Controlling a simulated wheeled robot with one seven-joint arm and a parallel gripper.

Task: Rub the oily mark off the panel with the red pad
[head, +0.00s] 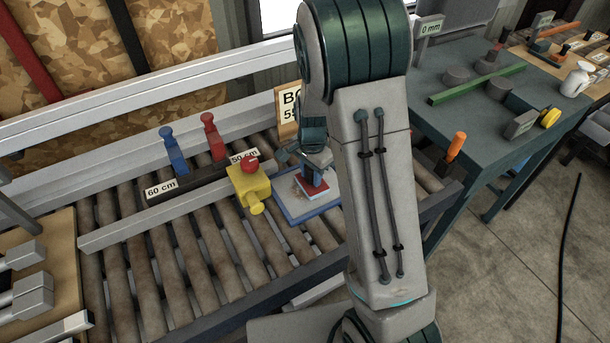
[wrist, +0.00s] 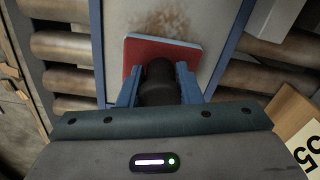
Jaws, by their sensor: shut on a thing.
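The panel (head: 291,212) is a light grey board with a blue rim lying on the roller conveyor; it also shows in the wrist view (wrist: 203,15). A brown oily mark (wrist: 161,20) is on the panel, just beyond the far edge of the pad in the wrist view. The red pad (wrist: 146,53) has a pale blue edge and a dark round handle. My gripper (wrist: 158,88) is shut on that handle. In the head view the pad (head: 312,188) is over the panel; I cannot tell whether it touches. My arm hides the panel's right part in the head view.
A yellow block (head: 246,187) with a red knob stands close left of the panel. A dark rack (head: 201,181) with a blue and a red handle is behind it. A numbered board (head: 289,112) stands behind the panel. A green-topped table (head: 465,125) is at right.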

